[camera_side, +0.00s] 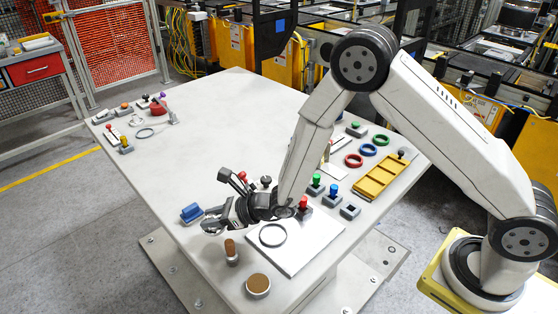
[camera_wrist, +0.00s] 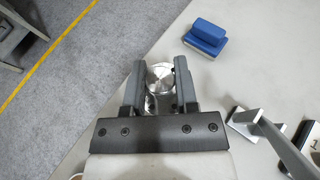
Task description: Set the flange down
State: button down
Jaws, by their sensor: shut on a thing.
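The flange (camera_wrist: 160,76) is a shiny silver metal piece with a round face. In the wrist view it sits between the two dark fingers of my gripper (camera_wrist: 158,88), which is shut on it. In the side view my gripper (camera_side: 216,224) is at the front left of the table, with the silver flange (camera_side: 211,227) at its tips, partly hidden by the fingers. I cannot tell whether the flange touches the table or hangs just above it.
A blue block (camera_side: 191,212) stands close to my gripper at the table's left edge. A brown-topped peg (camera_side: 230,250) and a brown-topped round piece (camera_side: 258,285) stand in front. A white plate (camera_side: 310,251) bears a dark ring (camera_side: 272,235). The table's middle (camera_side: 215,130) is clear.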

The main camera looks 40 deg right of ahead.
aim_at(212, 238)
jog(key=shift+w+a+f, duration=0.15)
jog(key=shift+w+f, duration=0.35)
jog(key=shift+w+a+f, duration=0.1)
jog(key=shift+w+f, duration=0.15)
jog(key=shift+f, duration=1.55)
jog(key=shift+f, duration=0.1)
jog(key=shift+c, duration=1.9)
grip_release()
jog(key=shift+f, duration=0.1)
